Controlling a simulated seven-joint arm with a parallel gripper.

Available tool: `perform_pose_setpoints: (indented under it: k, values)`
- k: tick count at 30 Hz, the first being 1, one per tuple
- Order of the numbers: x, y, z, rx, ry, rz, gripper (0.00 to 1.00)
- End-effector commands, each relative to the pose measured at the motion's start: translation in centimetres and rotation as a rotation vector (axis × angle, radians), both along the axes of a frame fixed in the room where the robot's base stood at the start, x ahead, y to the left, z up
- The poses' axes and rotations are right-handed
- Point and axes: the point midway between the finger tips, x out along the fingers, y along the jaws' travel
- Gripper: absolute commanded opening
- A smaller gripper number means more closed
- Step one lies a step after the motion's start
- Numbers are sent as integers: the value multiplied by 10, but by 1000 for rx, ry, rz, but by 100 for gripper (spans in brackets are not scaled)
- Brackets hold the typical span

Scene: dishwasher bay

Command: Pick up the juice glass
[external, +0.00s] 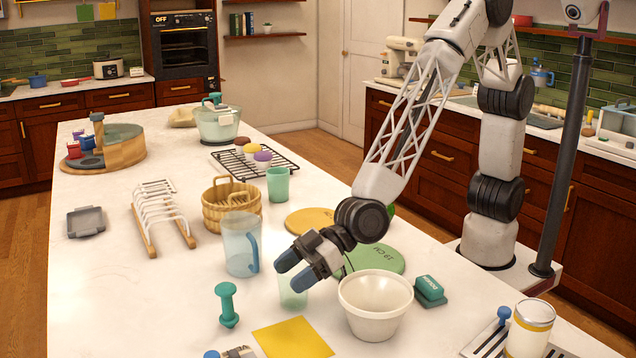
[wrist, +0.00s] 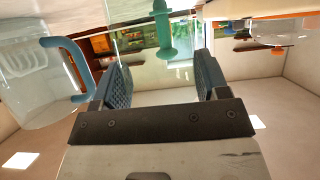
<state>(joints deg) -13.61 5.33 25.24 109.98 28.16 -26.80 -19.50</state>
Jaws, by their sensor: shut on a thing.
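The juice glass (external: 292,291) is a small, clear, pale green tumbler. It stands upright at the counter's surface in the external view, between the blue-handled pitcher and the cream bowl; I cannot tell whether its base touches the counter. My gripper (external: 294,270) reaches down to it from the upper right, with its blue fingertips at the upper part of the glass. In the wrist view my gripper (wrist: 158,82) has a finger on each side of the clear glass (wrist: 150,72) and is shut on it. The glass is hard to make out there because it is see-through.
The clear pitcher (external: 240,246) with a blue handle stands close left. The cream bowl (external: 375,305) stands close right. A green round mat (external: 375,261) lies behind. The counter's left front is clear.

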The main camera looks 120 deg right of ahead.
Motion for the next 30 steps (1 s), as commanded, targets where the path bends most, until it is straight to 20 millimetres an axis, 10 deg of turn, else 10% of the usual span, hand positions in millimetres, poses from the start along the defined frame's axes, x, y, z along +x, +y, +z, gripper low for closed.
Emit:
perform_pose_setpoints:
  k: [8, 30]
  values:
    - [1, 0, 32, 2, -5, 1, 39]
    - [-110, -21, 41, 0, -3, 1, 39]
